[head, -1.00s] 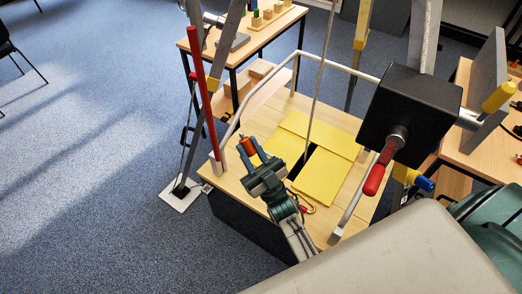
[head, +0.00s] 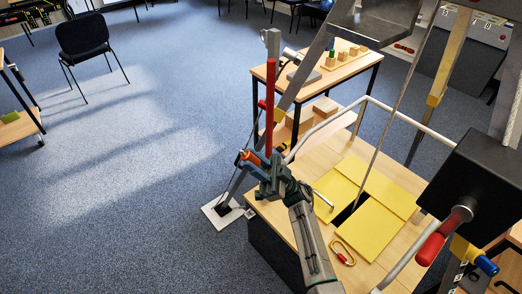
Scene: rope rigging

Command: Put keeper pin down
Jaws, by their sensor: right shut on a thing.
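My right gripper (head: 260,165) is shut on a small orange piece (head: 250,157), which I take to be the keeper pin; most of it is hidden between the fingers. The gripper is above the left edge of the wooden platform (head: 285,222), close to the red-topped post (head: 269,125). The pin is held clear of the platform top. My left gripper is not in view.
Yellow panels (head: 370,229) lie around a dark slot with a line rising from it. A carabiner (head: 343,252) lies near the front. A grey rail (head: 330,121) borders the platform. A black box with a red handle (head: 430,249) stands right. A table with wooden blocks (head: 338,62) is behind.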

